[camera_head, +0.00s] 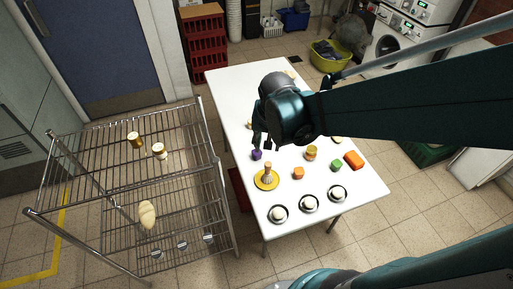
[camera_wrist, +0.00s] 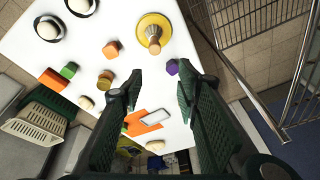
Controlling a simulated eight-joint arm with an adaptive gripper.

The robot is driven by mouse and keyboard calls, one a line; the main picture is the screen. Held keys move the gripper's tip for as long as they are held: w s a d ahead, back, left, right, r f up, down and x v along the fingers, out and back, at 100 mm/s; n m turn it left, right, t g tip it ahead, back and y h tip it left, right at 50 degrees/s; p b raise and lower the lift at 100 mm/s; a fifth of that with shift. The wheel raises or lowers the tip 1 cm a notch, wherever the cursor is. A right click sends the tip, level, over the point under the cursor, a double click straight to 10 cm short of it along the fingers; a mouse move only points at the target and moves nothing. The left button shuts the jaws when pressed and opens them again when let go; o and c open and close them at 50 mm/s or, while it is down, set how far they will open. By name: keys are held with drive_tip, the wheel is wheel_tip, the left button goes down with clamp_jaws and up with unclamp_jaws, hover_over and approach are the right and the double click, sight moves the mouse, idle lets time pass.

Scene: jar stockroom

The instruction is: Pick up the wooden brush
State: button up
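The wooden brush (camera_head: 267,176) stands upright on a round yellow plate (camera_head: 258,185) near the table's left edge, handle up and pale bristles down. In the wrist view the brush (camera_wrist: 153,38) shows near the top, on the yellow plate (camera_wrist: 140,32), beyond the fingertips. My gripper (camera_head: 261,140) is over the table's left side, farther back than the brush and apart from it. In the wrist view my gripper (camera_wrist: 160,82) has its two dark fingers spread wide with nothing between them.
A purple block (camera_head: 256,155) lies near the gripper. An orange cube (camera_head: 298,173), a jar (camera_head: 311,153), a green block (camera_head: 336,165) and an orange box (camera_head: 354,160) stand right of the brush. Dark dishes (camera_head: 278,222) line the front edge. A wire rack (camera_head: 185,190) stands left.

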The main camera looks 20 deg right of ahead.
sight(267, 163)
drive_tip(key=w+f+m+b, duration=0.1)
drive_tip(key=f, duration=0.4)
drive_tip(key=w+d+f+m+g+b, duration=0.1)
drive_tip(key=f+b, duration=0.1)
drive_tip(key=f, duration=0.3)
drive_tip(key=w+f+m+g+b, duration=0.1)
drive_tip(key=f, duration=0.4)
drive_tip(key=shift+d+b, duration=0.15)
drive_tip(key=shift+b, duration=0.15)
drive_tip(key=shift+f, duration=0.1)
drive_tip(key=shift+w+d+f+b, duration=0.15)
drive_tip(key=shift+f+b, duration=0.2)
drive_tip(key=shift+f, duration=0.85)
drive_tip(key=shift+w+d+f+b, duration=0.1)
drive_tip(key=shift+f+b, duration=0.15)
drive_tip(key=shift+f, duration=0.6)
drive_tip(key=shift+d+f+b, duration=0.15)
drive_tip(key=shift+f+b, duration=0.15)
drive_tip(key=shift+f, duration=0.55)
drive_tip(key=shift+w+d+f+b, duration=0.1)
drive_tip(key=shift+f+b, duration=0.15)
drive_tip(key=shift+f, duration=0.6)
drive_tip(key=shift+c, duration=0.3)
drive_tip(key=c, duration=0.7)
